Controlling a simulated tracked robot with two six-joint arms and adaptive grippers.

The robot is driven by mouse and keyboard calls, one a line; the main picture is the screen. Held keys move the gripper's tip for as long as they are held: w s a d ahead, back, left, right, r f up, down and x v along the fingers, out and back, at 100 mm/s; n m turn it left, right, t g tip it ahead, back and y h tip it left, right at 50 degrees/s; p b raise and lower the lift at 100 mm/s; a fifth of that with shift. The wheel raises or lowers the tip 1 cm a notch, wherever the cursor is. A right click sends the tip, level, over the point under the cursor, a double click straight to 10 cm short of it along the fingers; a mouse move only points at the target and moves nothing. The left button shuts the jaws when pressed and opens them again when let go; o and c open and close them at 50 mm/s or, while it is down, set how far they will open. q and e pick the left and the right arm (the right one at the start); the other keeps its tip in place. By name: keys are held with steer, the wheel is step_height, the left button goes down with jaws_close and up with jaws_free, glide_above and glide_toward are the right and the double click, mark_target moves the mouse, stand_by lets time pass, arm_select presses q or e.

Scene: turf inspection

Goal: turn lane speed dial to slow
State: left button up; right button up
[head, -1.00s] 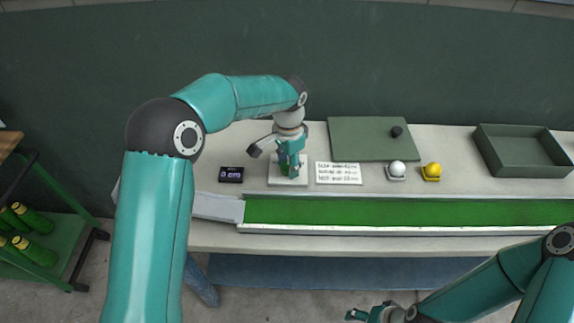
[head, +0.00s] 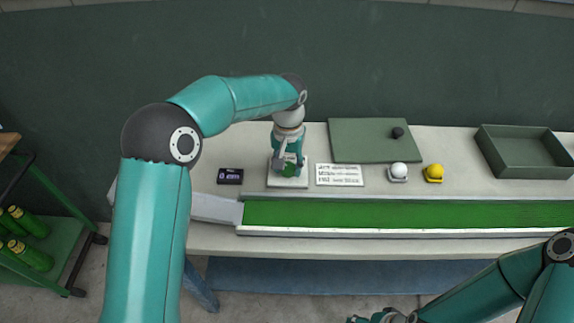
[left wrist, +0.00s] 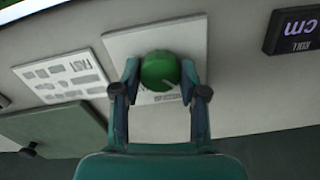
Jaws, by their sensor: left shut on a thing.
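The lane speed dial is a green round knob (left wrist: 160,71) on a white square plate (left wrist: 120,44), seen from above in the left wrist view. My left gripper (left wrist: 160,78) is shut on it, one finger on each side. In the head view the dial (head: 290,169) shows partly behind my left gripper (head: 284,160), and its plate (head: 288,183) lies on the table behind the left end of the green lane. The dial's setting cannot be read. My right gripper (head: 372,319) is at the bottom edge, away from the table, and its fingers are cut off.
A display reading in cm (head: 230,176) is left of the dial plate, a printed card (head: 339,175) right of it. The green lane (head: 400,214) runs in front. A white ball (head: 399,170), a yellow ball (head: 434,172), a green board (head: 360,145) and a tray (head: 486,134) are further right.

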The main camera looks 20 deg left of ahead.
mark_target(288, 166)
arm_select(q)
steer(key=shift+w+r, duration=0.1)
stand_by(0.4)
steer(key=o, duration=1.1)
steer(key=shift+o, duration=0.2)
step_height(288, 166, up, 12)
